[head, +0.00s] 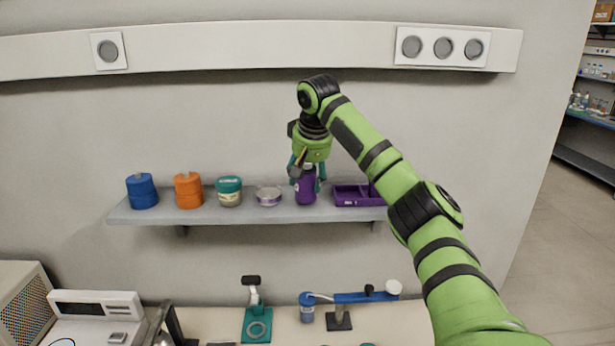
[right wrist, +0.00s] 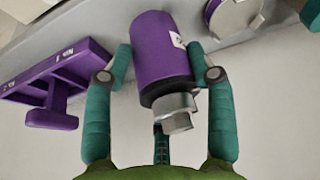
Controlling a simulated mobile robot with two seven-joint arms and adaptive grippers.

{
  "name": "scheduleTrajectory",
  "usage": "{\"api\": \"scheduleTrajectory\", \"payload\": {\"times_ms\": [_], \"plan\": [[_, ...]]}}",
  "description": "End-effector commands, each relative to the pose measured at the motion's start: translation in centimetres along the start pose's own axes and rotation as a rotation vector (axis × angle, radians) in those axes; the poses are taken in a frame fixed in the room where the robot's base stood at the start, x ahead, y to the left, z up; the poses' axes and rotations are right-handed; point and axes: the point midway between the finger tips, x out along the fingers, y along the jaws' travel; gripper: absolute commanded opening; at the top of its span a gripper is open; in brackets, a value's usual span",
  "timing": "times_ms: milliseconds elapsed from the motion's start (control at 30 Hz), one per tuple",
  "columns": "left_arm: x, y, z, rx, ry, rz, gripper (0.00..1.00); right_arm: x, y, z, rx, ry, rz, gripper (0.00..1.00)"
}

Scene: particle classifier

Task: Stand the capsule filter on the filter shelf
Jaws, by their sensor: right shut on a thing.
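The capsule filter looks to be the purple cylinder with a small white label and a metal fitting on its top end. It is between the fingers of my right gripper (head: 308,174) in the head view (head: 306,192) and in the right wrist view (right wrist: 160,55). The gripper is shut on it from above, with one teal finger on each side. The filter is upright, with its base at the grey filter shelf (head: 250,215). I cannot tell whether the base touches the shelf. My left gripper is not in view.
A purple tray (head: 358,202) is close right of the filter. A round silver tin (head: 268,196) is close left, then a teal-lidded jar (head: 229,191), an orange cylinder (head: 188,190) and a blue cylinder (head: 142,191). Below is a bench with a teal stand (head: 257,324) and other equipment.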

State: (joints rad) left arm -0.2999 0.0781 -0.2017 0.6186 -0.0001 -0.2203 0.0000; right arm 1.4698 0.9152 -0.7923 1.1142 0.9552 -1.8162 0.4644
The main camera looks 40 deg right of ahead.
Motion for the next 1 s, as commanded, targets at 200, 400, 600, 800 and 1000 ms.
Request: {"api": "scheduleTrajectory", "payload": {"times_ms": [200,400,600,800,1000], "plan": [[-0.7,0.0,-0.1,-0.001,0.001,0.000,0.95,1.3,0.0,0.5,0.001,0.004,-0.002,0.06],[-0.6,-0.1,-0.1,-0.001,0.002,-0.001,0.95,1.3,0.0,0.5,0.002,0.004,-0.003,0.06],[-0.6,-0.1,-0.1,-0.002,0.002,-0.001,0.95,1.5,0.0,0.6,0.001,0.002,-0.001,0.81],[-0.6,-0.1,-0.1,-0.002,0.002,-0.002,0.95,1.5,0.0,0.6,0.001,0.002,-0.001,0.81],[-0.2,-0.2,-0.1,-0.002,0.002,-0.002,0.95,0.8,-0.1,0.5,0.001,0.005,-0.003,0.81]]}}
